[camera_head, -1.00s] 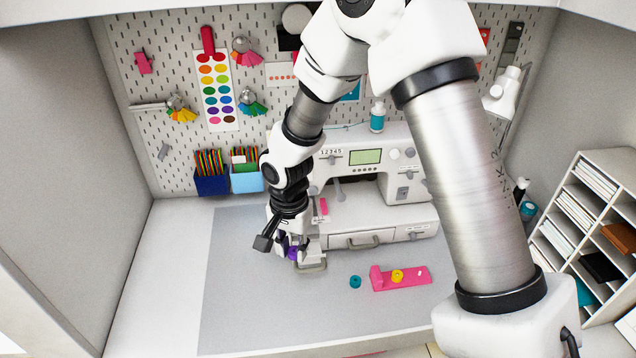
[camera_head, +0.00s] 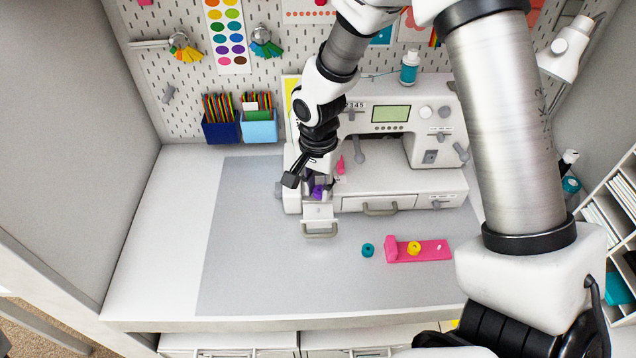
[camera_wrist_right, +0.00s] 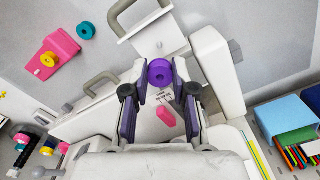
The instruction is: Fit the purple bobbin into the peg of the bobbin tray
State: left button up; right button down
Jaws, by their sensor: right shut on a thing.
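My right gripper (camera_head: 315,189) is shut on the purple bobbin (camera_head: 318,192), just above the small pulled-out part (camera_head: 319,212) at the sewing machine's left front. In the right wrist view the purple bobbin (camera_wrist_right: 160,72) sits between the two fingertips (camera_wrist_right: 160,68). The pink bobbin tray (camera_head: 400,256) lies on the grey mat to the right, apart from the gripper. A yellow bobbin (camera_head: 414,248) sits on it, and a bare white peg (camera_head: 438,247) shows near its right end. The tray also shows in the wrist view (camera_wrist_right: 62,42). My left gripper is not in view.
A teal bobbin (camera_head: 367,250) lies on the mat just left of the tray. The white sewing machine (camera_head: 400,190) stands behind, with a closed handled drawer (camera_head: 380,204). The grey mat (camera_head: 260,270) is clear at left and front. A shelf rack (camera_head: 622,215) stands at right.

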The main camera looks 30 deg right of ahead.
aim_at(317, 198)
jog(key=shift+s+a+f+b, duration=0.15)
jog(key=shift+a+f+b, duration=0.15)
jog(key=shift+f, duration=0.25)
jog(key=shift+s+a+f+b, duration=0.1)
jog(key=shift+a+f+b, duration=0.05)
jog(key=shift+f+b, duration=0.3)
jog(key=shift+f, duration=0.3)
jog(key=shift+w+d+f, duration=0.2)
jog(key=shift+d+f, duration=0.05)
jog(key=shift+d, duration=0.05)
jog(key=shift+s+a+r, duration=0.15)
jog(key=shift+a, duration=0.05)
jog(key=shift+d, duration=0.15)
jog(key=shift+f+b, duration=0.8)
jog(key=shift+f, duration=0.35)
